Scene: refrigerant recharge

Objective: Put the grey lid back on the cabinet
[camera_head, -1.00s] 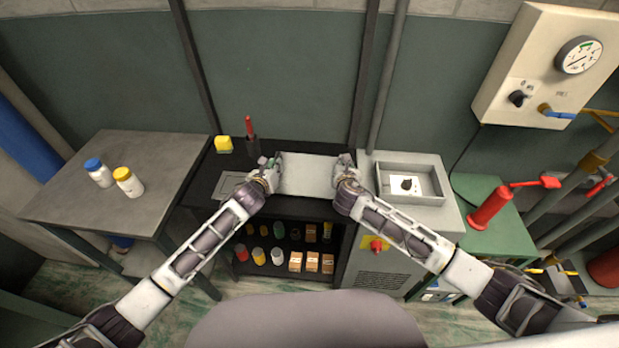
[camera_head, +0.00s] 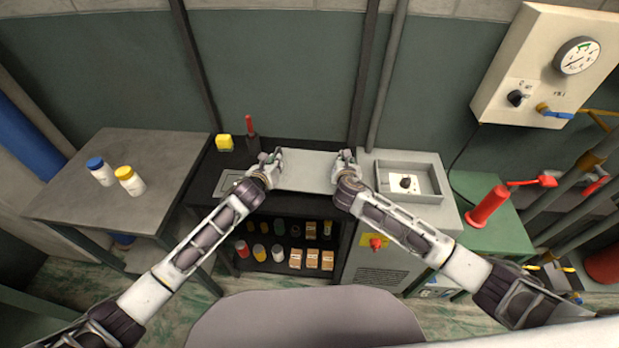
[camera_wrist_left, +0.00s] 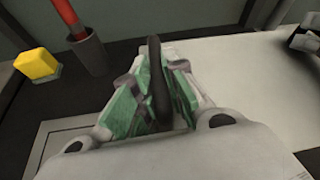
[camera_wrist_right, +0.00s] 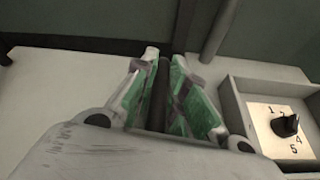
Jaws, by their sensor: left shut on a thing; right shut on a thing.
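The grey lid (camera_head: 308,172) is a flat pale panel held level between my two grippers, over or on the black bench. My left gripper (camera_head: 272,160) is shut on a dark handle (camera_wrist_left: 157,85) at the lid's left side. My right gripper (camera_head: 346,160) is shut on a matching dark handle (camera_wrist_right: 157,95) at its right side. The grey cabinet (camera_head: 378,262) stands just right of the lid. Its open rectangular recess (camera_head: 437,199) shows a white numbered plate with a black knob (camera_wrist_right: 285,125). I cannot tell the gap between lid and bench.
A yellow block (camera_head: 224,143) and a dark cup (camera_head: 252,144) with a red-handled tool stand behind my left gripper. A red cylinder (camera_head: 487,206) is on the green table at right. A side table (camera_head: 100,200) holds two bottles. Shelves below the bench hold small containers.

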